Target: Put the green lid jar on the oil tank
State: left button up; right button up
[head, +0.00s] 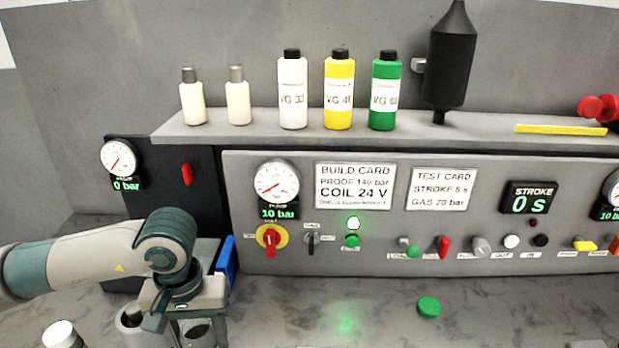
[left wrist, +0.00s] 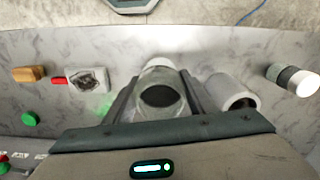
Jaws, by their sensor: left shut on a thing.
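My left gripper (left wrist: 158,98) is shut on a pale, glassy jar (left wrist: 160,72) with a round dark mouth or content; no lid shows on it. In the head view the left gripper (head: 190,318) is low at the left, over the bench, and partly covers the jar. Whether the jar touches the bench is unclear. A round green lid (head: 428,307) lies alone on the bench, right of the gripper; it also shows in the left wrist view (left wrist: 30,118). I cannot tell which thing is the oil tank. My right gripper is not in view.
A grey cylinder with a dark hole (left wrist: 236,92) stands beside the jar. A white-topped dark cylinder (left wrist: 293,79) is farther out. A grey block (left wrist: 87,80) and tan piece (left wrist: 28,74) lie opposite. Bottles (head: 292,92) stand on the shelf. The bench between gripper and lid looks clear.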

pick_arm(q)
jog(key=shift+a+r+m, duration=0.2)
jog(key=shift+a+m, duration=0.45)
jog(key=shift+m, duration=0.05)
jog(key=shift+w+d, duration=0.1)
